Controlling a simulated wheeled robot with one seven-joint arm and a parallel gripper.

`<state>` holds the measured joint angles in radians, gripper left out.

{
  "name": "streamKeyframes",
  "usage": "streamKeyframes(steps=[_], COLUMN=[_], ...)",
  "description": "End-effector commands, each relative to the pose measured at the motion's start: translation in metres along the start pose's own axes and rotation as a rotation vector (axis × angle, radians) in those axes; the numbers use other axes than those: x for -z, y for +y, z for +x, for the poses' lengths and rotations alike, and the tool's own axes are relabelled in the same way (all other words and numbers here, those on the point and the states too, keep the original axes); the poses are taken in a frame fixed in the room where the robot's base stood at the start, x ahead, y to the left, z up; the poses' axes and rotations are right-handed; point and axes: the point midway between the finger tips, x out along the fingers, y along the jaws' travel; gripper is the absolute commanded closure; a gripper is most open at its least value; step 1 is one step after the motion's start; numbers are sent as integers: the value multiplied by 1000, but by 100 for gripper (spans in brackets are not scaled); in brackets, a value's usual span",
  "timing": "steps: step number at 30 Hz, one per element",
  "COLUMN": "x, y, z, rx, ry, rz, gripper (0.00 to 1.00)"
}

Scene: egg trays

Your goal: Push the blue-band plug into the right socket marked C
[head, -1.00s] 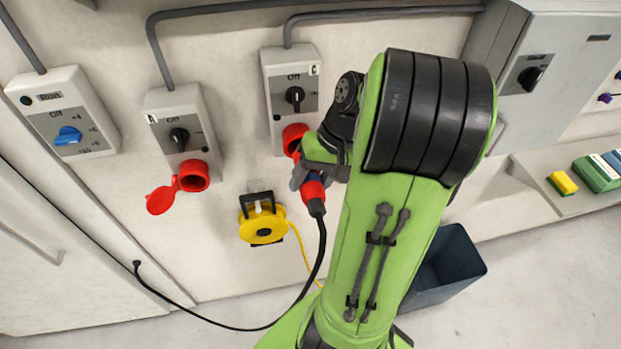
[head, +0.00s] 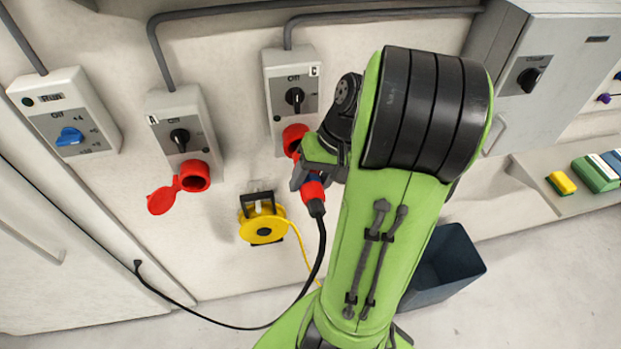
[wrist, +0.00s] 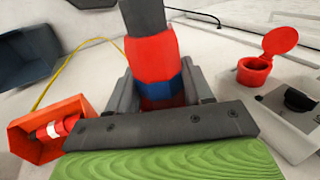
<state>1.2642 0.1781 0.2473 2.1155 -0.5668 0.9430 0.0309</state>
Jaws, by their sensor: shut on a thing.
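The plug (head: 313,192) is red with a blue band and a black cable from its rear. My gripper (head: 308,176) is shut around it, just below the right socket (head: 294,136). The wrist view shows the plug (wrist: 149,52) between the fingers, with the blue band (wrist: 160,90) at the jaws. The right socket is red, under a grey switch box (head: 292,92) with a small, hardly legible letter label. My gripper and wrist partly cover it, and the plug's front is hidden. I cannot tell whether the plug touches or enters the socket.
A red left socket (head: 195,176) with its lid open also shows in the wrist view (wrist: 254,72). A yellow cable reel (head: 262,226) hangs below. A dark bin (head: 447,268) stands right of my arm. An orange box (wrist: 40,115) shows in the wrist view.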

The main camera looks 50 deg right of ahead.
Motion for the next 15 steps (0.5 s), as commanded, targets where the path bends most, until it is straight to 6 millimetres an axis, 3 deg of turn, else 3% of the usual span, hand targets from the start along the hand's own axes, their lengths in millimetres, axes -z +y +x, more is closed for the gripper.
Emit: streamKeyframes(steps=[15], x=[11], y=[0], z=[-1], rx=[0], ry=[1], rz=[-1], gripper=[92])
